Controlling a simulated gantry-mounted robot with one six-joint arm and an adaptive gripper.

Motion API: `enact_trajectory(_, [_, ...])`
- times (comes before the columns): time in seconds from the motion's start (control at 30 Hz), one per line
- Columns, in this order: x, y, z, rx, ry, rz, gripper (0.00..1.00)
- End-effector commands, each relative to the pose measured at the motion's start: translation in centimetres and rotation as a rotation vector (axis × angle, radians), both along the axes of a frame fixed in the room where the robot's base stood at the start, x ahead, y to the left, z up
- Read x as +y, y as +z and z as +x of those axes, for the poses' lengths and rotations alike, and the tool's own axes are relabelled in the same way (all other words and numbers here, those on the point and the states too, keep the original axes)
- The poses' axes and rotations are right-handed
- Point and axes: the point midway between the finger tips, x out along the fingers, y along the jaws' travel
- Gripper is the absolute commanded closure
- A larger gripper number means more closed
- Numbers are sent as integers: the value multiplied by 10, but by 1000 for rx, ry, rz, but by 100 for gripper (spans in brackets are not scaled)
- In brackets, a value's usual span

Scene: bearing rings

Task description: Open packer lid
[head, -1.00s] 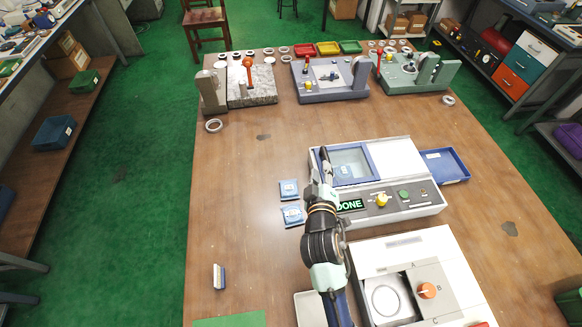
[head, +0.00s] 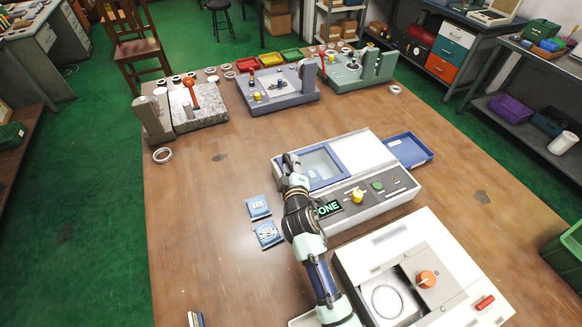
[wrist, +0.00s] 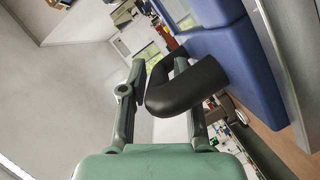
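The packer (head: 385,160) is a grey-white machine with a lit green display that ends in "ONE". Its lid (head: 340,150) has a blue frame around a pale window and looks down, lying on the machine. My gripper (head: 290,163) is at the lid's left edge. In the wrist view my gripper (wrist: 160,75) has its two fingers on either side of a thick black curved handle (wrist: 180,92). It appears shut on the handle, though part of the right finger is hidden behind it. The lid's blue edge (wrist: 235,60) shows to the right.
Two blue packets (head: 263,222) lie left of the packer. A blue tray (head: 410,153) joins its right side. A white machine with an orange knob (head: 426,279) stands in front. Several fixtures and rings line the table's back. The table's left middle (head: 200,210) is mostly clear.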

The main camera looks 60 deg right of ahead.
Motion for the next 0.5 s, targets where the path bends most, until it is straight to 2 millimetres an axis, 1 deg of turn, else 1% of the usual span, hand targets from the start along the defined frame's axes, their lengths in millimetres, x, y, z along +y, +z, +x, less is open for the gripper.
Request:
enact_trajectory(0.17, [0,0,0,0,0,0,69])
enact_trajectory(0.2, [0,0,0,0,0,0,76])
enact_trajectory(0.33, [0,0,0,0,0,0,98])
enact_trajectory(0.37, [0,0,0,0,0,0,100])
enact_trajectory(0.5, [0,0,0,0,1,0,100])
